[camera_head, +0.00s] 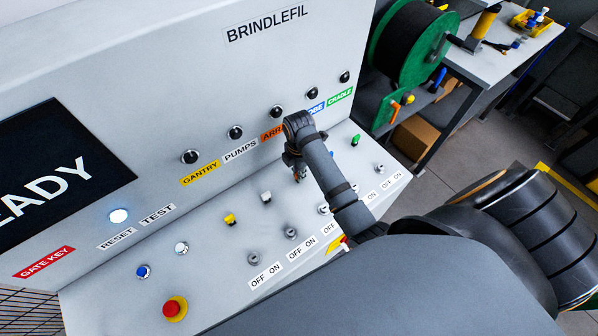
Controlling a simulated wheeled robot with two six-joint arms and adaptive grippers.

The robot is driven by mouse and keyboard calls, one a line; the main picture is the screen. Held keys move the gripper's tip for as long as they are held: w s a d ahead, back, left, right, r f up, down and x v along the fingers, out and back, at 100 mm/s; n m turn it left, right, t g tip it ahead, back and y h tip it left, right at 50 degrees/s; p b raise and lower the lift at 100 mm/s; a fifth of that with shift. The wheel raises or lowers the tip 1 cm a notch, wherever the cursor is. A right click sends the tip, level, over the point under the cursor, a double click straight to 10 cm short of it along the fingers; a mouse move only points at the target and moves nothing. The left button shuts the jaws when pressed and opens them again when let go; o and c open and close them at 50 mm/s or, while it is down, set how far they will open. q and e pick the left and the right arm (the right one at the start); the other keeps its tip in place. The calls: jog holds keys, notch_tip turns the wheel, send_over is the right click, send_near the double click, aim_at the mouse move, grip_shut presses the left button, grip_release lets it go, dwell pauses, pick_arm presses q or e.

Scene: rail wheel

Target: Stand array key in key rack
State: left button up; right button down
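My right gripper (298,168) points down at the sloping ledge of the console, just below the partly covered orange label (271,134) that reads "ARR". I cannot tell whether its fingers are apart or closed, and no array key shows clearly; the gripper and wrist cover that spot. In the row along the ledge, a yellow key-like piece (230,219) stands below GANTRY, a white one (266,197) below PUMPS and a green one (355,140) below CRADLE. My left gripper is not in view.
Several switches (254,259) with OFF/ON labels line the ledge nearer me. A red emergency button (174,308) and a blue button (143,271) sit at the lower left. Round black fittings (190,157) line the upright panel. A green cable reel (408,45) stands beyond the right end.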

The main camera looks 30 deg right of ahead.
jog(key=c, duration=1.3)
grip_release()
jog(key=shift+c, duration=0.2)
notch_tip(320, 180, up, 7)
jog(key=shift+r, duration=0.2)
